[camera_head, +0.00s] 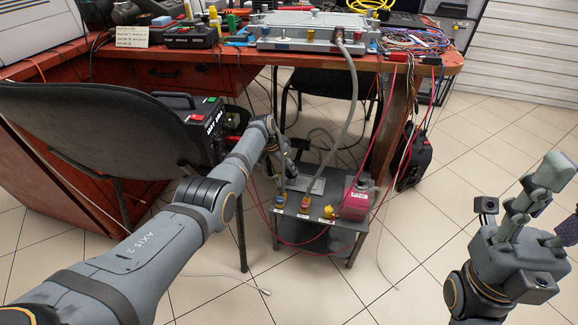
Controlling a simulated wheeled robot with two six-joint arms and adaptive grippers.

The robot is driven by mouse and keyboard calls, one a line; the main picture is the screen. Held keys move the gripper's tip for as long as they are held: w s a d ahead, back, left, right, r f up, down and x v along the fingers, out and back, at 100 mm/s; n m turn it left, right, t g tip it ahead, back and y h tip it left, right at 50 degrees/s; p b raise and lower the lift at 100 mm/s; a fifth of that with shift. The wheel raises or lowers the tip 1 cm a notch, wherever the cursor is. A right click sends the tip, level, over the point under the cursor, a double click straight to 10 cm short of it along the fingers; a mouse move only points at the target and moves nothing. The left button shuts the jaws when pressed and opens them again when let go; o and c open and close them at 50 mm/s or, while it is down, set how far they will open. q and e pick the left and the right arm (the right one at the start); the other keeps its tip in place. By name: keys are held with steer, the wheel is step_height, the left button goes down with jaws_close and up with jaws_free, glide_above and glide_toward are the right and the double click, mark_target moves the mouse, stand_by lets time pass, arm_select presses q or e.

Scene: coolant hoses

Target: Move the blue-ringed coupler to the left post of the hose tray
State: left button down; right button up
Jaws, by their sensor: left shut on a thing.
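The blue-ringed coupler (281,197) is small and stands low at the left of a row of couplers on a small dark stand (340,243). My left gripper (284,178) reaches down over it from above and is shut, apparently on this coupler. The fingers hide part of it, and I cannot tell whether it touches the stand. A red-ringed coupler (306,203) with a grey hose is to its right, and a yellow one (328,212) is further right. Small labels line the stand's front. My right gripper (548,190) is at the right edge, partly cut off, its opening unclear.
A pink container (356,196) stands on the stand's right side. A grey hose (356,100) hangs from a grey metal unit (310,30) on the desk. Red wires hang near the stand. A black chair back (100,125) is at left.

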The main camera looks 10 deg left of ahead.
mark_target(289, 173)
stand_by(0.3)
arm_select(q)
steer(key=shift+p, duration=0.3)
stand_by(0.7)
steer(key=shift+f+b, duration=0.75)
steer(key=shift+f, duration=0.1)
steer(key=shift+f, duration=0.25)
steer(key=shift+f+b, duration=0.4)
steer(key=shift+b, duration=0.1)
stand_by(2.3)
